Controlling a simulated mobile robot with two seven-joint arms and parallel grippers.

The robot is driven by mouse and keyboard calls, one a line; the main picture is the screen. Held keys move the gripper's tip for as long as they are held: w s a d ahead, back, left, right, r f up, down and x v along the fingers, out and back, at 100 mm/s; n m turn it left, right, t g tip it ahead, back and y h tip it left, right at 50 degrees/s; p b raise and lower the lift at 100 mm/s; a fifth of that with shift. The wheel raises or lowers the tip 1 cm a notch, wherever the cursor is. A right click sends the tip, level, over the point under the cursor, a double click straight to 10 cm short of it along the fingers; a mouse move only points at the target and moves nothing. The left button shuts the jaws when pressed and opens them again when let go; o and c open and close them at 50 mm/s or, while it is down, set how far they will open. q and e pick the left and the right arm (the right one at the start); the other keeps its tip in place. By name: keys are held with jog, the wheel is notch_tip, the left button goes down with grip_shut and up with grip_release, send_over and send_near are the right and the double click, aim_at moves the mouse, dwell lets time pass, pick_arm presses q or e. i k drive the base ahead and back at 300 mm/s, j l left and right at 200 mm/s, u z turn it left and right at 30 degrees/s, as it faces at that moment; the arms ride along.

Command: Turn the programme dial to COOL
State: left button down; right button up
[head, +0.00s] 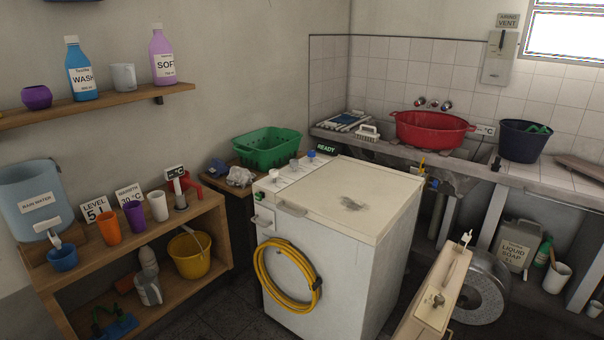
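The white washing machine (345,235) stands in the middle of the head view, with a cream top. Along the left edge of its top is a narrow control strip. Neither of my grippers is in view.
A yellow hose (270,291) hangs coiled on the machine's front. A wooden shelf unit (216,209) with cups stands left. A green crate (267,150) is behind the knobs. A red tub (428,133) sits on the back counter.

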aim_at(293, 162)
jog(key=i+z, duration=0.35)
jog(key=i+j+z, duration=0.35)
jog(key=i, duration=0.15)
jog(key=i+j+z, duration=0.55)
jog(key=j+z, duration=0.2)
